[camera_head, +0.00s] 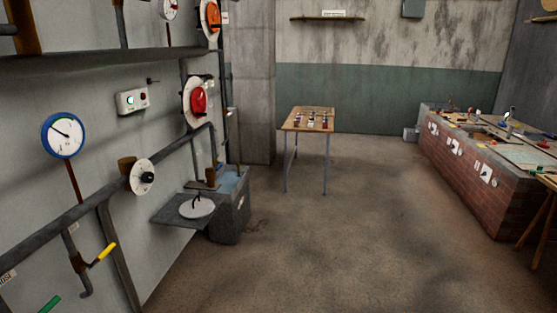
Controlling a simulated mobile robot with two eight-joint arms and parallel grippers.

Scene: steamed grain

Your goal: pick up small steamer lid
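A pale round disc (199,208) with a thin dark upright piece at its middle lies on a dark grey shelf (168,214) at the left wall. It looks like a lid, but it is too small to tell if it is the small steamer lid. Neither of my grippers shows in the head view.
A grey tub (232,215) stands beside the shelf. Pipes, a blue gauge (63,135) and a yellow-handled valve (102,254) line the left wall. A small wooden table (293,114) stands at the back, a brick counter (466,176) at right. The middle floor is clear.

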